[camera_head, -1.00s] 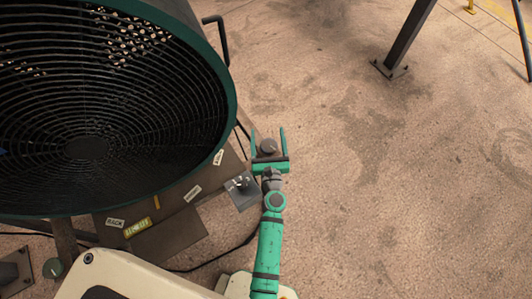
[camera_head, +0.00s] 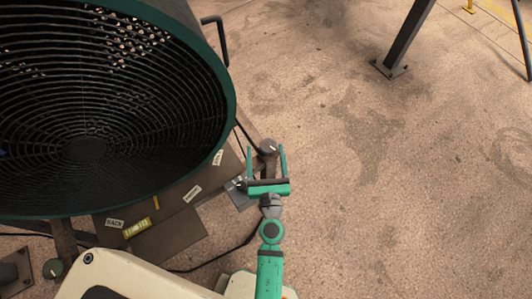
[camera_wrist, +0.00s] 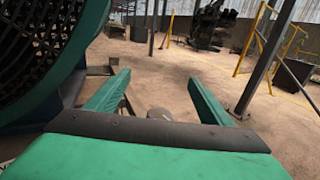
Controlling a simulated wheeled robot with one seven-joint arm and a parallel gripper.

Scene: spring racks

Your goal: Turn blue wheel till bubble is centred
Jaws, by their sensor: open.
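My gripper (camera_head: 266,150) is open and empty, its two green fingers pointing away from me at the right of the stand. A round grey knob (camera_head: 268,146) shows between the fingertips in the head view, with no visible contact. In the wrist view a grey rounded thing (camera_wrist: 159,114), likely that knob, shows low between the fingers (camera_wrist: 158,78). A yellow-green level vial (camera_head: 137,228) lies on the stand below the fan; its bubble is too small to make out. I see no clearly blue wheel. A dull green knob (camera_head: 53,268) is at the lower left.
A large green-rimmed fan (camera_head: 232,100) fills the upper left, close to my gripper's left. Label plates, one reading BACK (camera_head: 115,223), lie on the dark stand. A black cable curves below. Floor to the right is open up to a dark post (camera_head: 405,40).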

